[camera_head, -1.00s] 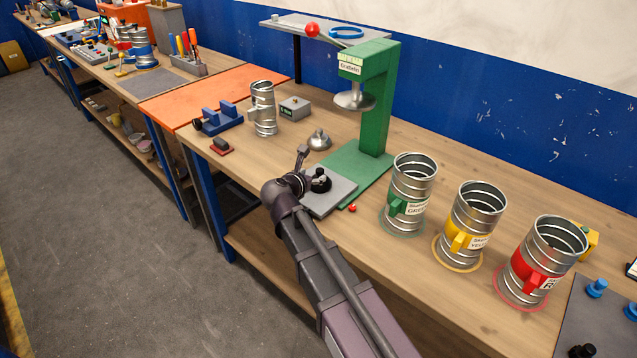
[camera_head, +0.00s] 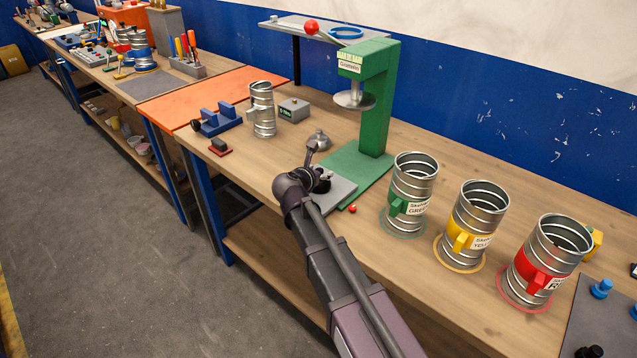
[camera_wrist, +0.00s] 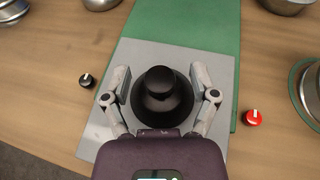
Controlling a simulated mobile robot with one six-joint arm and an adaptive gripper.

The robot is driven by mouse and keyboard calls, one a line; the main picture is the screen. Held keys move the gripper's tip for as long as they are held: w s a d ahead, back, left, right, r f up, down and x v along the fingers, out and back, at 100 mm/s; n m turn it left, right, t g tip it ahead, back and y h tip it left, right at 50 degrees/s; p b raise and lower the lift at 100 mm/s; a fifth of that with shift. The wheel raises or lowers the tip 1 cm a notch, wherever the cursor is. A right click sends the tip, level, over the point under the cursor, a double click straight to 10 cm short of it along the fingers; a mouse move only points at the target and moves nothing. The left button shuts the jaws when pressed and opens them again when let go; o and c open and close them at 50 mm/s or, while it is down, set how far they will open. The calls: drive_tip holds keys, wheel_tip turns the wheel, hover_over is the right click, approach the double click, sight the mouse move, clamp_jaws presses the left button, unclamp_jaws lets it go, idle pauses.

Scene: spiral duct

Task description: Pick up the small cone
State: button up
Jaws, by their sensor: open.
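A black, round, stepped piece (camera_wrist: 162,92) sits over the grey plate (camera_wrist: 215,85) in the wrist view, between the two fingers of my gripper (camera_wrist: 161,82). The fingers are open, one on each side, with a gap showing. In the head view my gripper (camera_head: 318,165) is over the grey plate (camera_head: 340,192), partly hiding the black piece.
A green press stand (camera_head: 378,110) rises behind the plate. Metal duct sleeves with green (camera_head: 412,185), yellow (camera_head: 473,225) and red (camera_head: 543,262) bands stand to the right. A black knob (camera_wrist: 87,80) and a red knob (camera_wrist: 252,118) flank the plate. A plain duct piece (camera_head: 262,108) stands left.

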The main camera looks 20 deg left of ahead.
sight(319, 169)
idle(0.3)
clamp_jaws()
drive_tip(key=shift+r, duration=0.2)
wheel_tip(319, 169, up, 3)
drive_tip(key=p, duration=0.3)
drive_tip(key=shift+r+p, duration=0.1)
drive_tip(key=shift+p, duration=0.2)
drive_tip(key=s+r+p, duration=0.1)
drive_tip(key=s, duration=1.5)
drive_tip(key=shift+d+r, duration=0.2)
